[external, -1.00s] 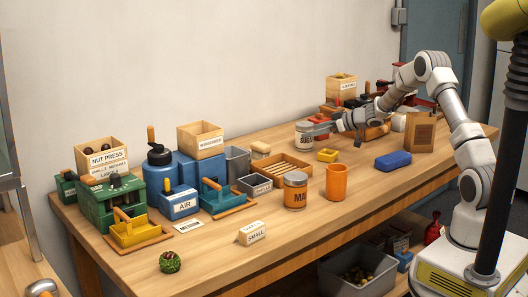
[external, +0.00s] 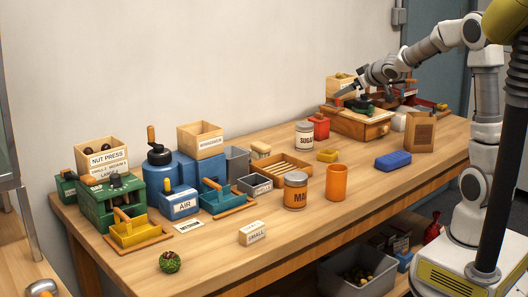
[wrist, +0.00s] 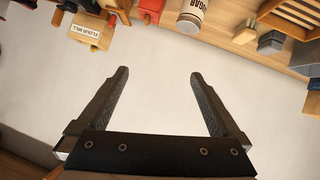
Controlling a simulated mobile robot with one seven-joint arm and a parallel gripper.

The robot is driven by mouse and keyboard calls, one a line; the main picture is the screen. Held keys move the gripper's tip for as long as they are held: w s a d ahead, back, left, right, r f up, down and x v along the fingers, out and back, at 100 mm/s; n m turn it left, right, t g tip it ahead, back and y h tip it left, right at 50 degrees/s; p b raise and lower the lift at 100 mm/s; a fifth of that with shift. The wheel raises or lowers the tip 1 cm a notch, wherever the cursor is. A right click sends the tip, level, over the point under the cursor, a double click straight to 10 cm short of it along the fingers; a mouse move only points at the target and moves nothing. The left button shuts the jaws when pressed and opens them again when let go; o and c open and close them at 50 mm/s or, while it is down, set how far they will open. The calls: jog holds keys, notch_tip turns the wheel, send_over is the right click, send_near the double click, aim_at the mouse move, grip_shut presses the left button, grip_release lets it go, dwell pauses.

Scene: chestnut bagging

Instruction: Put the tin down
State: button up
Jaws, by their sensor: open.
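A white tin lettered SUGAR (external: 304,136) stands upright on the bench, left of a red box. It also shows in the wrist view at the top edge (wrist: 192,15), apart from my fingers. A second tin with an orange label (external: 295,192) stands nearer the front edge. My gripper (wrist: 160,74) is open and empty, with bare wall between its fingers. In the external view my gripper (external: 346,92) is raised at the back of the bench, above and to the right of the sugar tin.
A wooden box labelled FLOUR MILL (wrist: 90,32) and a wooden drawer unit (external: 360,125) stand close to my gripper. The front right of the bench is mostly clear.

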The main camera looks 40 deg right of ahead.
jog(key=s+a+f+m+g+y, duration=0.1)
jog(key=s+a+f+g, duration=0.15)
jog(key=s+a, duration=0.9)
jog(key=s+a+f+g+y, duration=0.15)
jog(key=s+g, duration=0.25)
jog(key=s, duration=1.7)
notch_tip(320, 180, up, 9)
jog(key=p, duration=0.8)
jog(key=shift+r, duration=0.15)
